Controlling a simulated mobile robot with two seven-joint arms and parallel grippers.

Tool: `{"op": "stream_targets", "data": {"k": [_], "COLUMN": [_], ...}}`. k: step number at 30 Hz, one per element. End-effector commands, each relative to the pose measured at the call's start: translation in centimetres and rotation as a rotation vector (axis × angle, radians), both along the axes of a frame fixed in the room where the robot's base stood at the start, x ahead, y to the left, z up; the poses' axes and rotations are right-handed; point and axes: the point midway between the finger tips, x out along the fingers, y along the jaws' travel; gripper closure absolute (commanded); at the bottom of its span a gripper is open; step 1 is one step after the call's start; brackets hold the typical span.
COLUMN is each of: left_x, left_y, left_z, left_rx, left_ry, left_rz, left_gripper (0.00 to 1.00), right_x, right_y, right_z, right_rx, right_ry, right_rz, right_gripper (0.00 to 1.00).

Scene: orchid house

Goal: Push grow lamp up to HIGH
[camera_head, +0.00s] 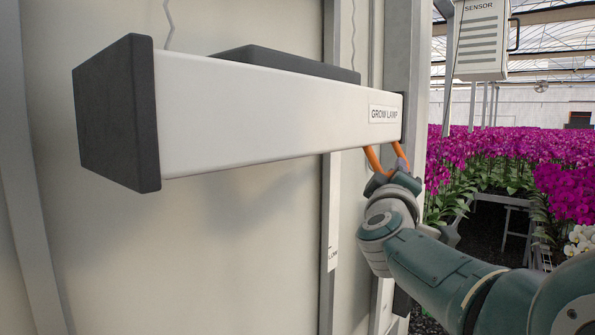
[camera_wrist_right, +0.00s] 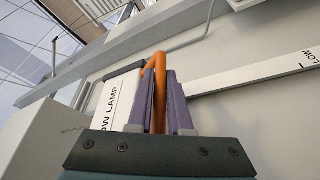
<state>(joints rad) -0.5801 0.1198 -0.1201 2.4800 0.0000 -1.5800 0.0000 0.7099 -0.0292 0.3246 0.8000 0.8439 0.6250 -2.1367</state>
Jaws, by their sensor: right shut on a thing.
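The grow lamp (camera_head: 260,115) is a long white bar with a dark end cap and a GROW LAMP label, high in front of the pale wall in the head view. An orange handle (camera_head: 372,158) hangs under its right end. My right gripper (camera_head: 392,172) is shut on this handle from below. In the wrist view the orange handle (camera_wrist_right: 159,85) shows between the two purple fingers. A white scale strip (camera_head: 333,230) runs down the wall below the lamp, with a LOW mark near its lower part. No HIGH mark can be seen. My left gripper is not in view.
A grey post (camera_head: 404,60) stands right behind the lamp's right end. A SENSOR box (camera_head: 481,40) hangs at the upper right. Beds of magenta orchids (camera_head: 520,150) fill the right background.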

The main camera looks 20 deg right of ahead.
Motion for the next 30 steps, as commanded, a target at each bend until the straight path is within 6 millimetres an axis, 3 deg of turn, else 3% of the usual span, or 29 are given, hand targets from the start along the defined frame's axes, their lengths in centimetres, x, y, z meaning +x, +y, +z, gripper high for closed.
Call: {"op": "stream_targets", "data": {"k": [8,9,16,25,30], "left_x": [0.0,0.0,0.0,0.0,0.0], "left_y": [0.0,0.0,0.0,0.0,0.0], "left_z": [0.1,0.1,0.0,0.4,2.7], "left_rx": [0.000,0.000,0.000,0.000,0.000], "left_ry": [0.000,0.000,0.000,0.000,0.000], "left_rz": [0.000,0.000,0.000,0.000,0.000], "left_gripper": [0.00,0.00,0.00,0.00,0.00], "right_x": [0.1,0.1,0.0,-0.1,-1.5], "right_y": [0.1,0.1,0.0,0.2,1.5], "right_z": [0.8,0.9,0.7,0.5,0.5], "right_rx": [-0.006,-0.005,-0.004,-0.002,-0.002], "right_ry": [-0.018,-0.020,-0.014,-0.009,-0.005], "right_rz": [-0.003,-0.003,-0.003,-0.003,-0.001], "right_gripper": [1.00,0.79,0.53,0.53,0.53]}}
